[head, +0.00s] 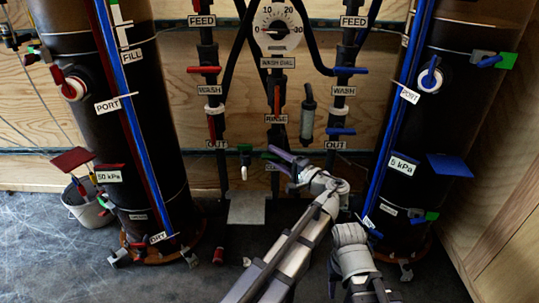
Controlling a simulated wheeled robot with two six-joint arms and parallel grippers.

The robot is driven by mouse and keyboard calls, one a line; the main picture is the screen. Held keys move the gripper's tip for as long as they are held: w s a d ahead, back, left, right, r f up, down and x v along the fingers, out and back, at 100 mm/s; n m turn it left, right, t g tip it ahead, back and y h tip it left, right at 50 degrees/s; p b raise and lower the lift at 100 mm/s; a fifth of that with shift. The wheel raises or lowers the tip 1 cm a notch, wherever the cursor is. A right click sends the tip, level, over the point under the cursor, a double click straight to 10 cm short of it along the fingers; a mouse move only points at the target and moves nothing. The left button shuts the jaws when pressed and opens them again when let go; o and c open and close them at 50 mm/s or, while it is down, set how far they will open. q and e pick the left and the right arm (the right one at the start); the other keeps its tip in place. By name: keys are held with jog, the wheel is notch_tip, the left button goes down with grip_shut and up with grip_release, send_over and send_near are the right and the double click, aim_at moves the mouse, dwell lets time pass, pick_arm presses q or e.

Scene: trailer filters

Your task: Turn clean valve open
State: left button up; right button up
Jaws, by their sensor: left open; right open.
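I cannot read the word "clean" on any label. A green handle (268,156) shows right beside that gripper. My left gripper (284,163) is open, its purple-grey fingers pointing left at this spot; I cannot tell whether they touch the handle. A green-topped valve with a white spout (244,160) stands just left. My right gripper (352,238) is low at the right, away from the valves; its fingers are hard to make out.
Dark tanks stand at left (160,120) and right (455,75), with coloured pipes and paddles. Between them are a dial gauge (279,26), feed, wash and out valves, and black hoses. A bucket (88,212) is at left. A grey plate (246,208) sits below the pipes.

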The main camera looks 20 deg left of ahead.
pick_arm(q)
jog(key=shift+c, duration=0.2)
grip_shut()
dwell(0.3)
